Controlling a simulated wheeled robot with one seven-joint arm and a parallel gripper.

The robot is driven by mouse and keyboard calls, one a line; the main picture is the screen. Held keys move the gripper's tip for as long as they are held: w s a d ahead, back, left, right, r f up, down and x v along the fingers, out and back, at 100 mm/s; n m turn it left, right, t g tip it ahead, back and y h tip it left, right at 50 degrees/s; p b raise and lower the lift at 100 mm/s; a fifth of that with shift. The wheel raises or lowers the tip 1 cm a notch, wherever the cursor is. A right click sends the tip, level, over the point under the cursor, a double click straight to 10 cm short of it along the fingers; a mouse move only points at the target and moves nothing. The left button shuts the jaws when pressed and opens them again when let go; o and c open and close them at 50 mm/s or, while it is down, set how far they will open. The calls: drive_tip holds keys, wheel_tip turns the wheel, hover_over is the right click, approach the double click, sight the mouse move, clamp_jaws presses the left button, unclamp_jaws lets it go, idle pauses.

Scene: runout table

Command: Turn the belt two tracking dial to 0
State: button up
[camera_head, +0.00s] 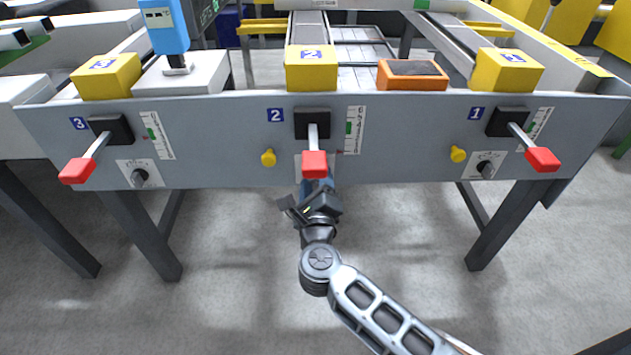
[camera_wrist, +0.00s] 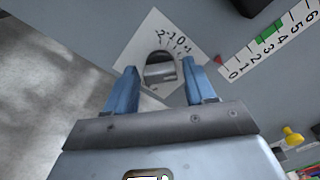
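The belt two tracking dial (camera_wrist: 160,72) shows in the wrist view as a dark and grey knob on a white plate (camera_wrist: 148,38). Printed numbers around 0 arc along the plate. My gripper (camera_wrist: 159,68) has its two blue fingers on either side of the knob, with a gap visible at each side. It is open, and I see no clear contact. I cannot read the dial's setting. In the head view my gripper (camera_head: 318,186) is below the red-ended lever of station 2, and the dial is hidden behind the lever and gripper.
The station 2 lever (camera_head: 315,163) sticks out just above my gripper. A yellow knob (camera_head: 268,158) is to its left. Dials for belt three (camera_head: 139,177) and belt one (camera_head: 486,169) sit on the same grey panel (camera_head: 220,135).

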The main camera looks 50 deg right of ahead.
drive_tip(key=c, duration=0.8)
drive_tip(key=shift+r+p, duration=0.1)
drive_tip(key=shift+p, duration=0.35)
drive_tip(key=n+p, duration=0.6)
drive_tip(key=p, duration=0.2)
drive_tip(key=shift+n, duration=0.4)
drive_tip(key=shift+n+p, duration=0.5)
drive_tip(key=shift+p, duration=0.15)
